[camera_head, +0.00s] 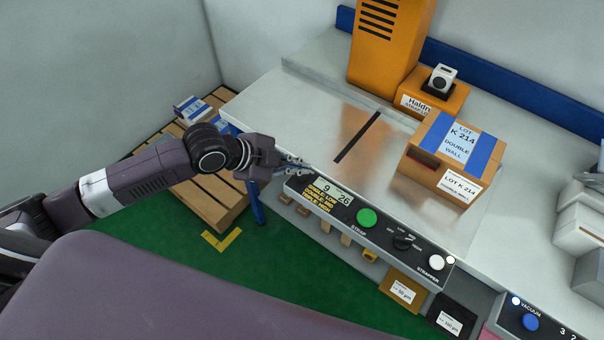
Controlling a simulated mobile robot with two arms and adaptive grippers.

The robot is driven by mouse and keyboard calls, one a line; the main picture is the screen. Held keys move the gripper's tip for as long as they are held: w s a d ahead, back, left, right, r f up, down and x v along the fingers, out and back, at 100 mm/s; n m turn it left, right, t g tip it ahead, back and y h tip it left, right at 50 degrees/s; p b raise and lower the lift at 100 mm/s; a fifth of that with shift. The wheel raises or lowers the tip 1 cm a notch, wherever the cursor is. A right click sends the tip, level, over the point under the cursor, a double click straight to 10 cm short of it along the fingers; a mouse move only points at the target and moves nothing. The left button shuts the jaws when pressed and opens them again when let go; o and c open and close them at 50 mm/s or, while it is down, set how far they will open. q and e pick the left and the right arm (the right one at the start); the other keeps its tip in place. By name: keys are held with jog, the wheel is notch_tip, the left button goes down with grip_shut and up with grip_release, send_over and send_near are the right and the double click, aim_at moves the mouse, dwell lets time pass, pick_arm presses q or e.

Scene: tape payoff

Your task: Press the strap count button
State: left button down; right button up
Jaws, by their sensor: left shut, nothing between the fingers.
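The strapper's control panel (376,228) runs along the front edge of the steel table. It carries a small display (335,195) reading 9 and 26, a round green button (366,218) labelled STRAP, a dark rotary knob (403,242) and a round white button (436,262). My left gripper (303,166) is shut and empty. My right gripper is not in view.
A taped carton (452,157) labelled LOT K 214 sits on the table (300,110), right of the dark slot. An orange machine column (388,40) stands behind. A wooden pallet (200,195) is at left on the green floor. A vacuum panel (530,318) is lower right.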

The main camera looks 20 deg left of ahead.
pick_arm(q)
jog(key=shift+f, duration=0.2)
jog(key=shift+f, duration=0.2)
jog(key=shift+f, duration=0.1)
dwell(0.3)
jog(key=shift+f+b, duration=0.3)
jog(key=shift+f, duration=0.25)
dwell(0.3)
jog(key=shift+r, duration=0.1)
jog(key=shift+r+p, duration=1)
jog(key=shift+p, duration=0.05)
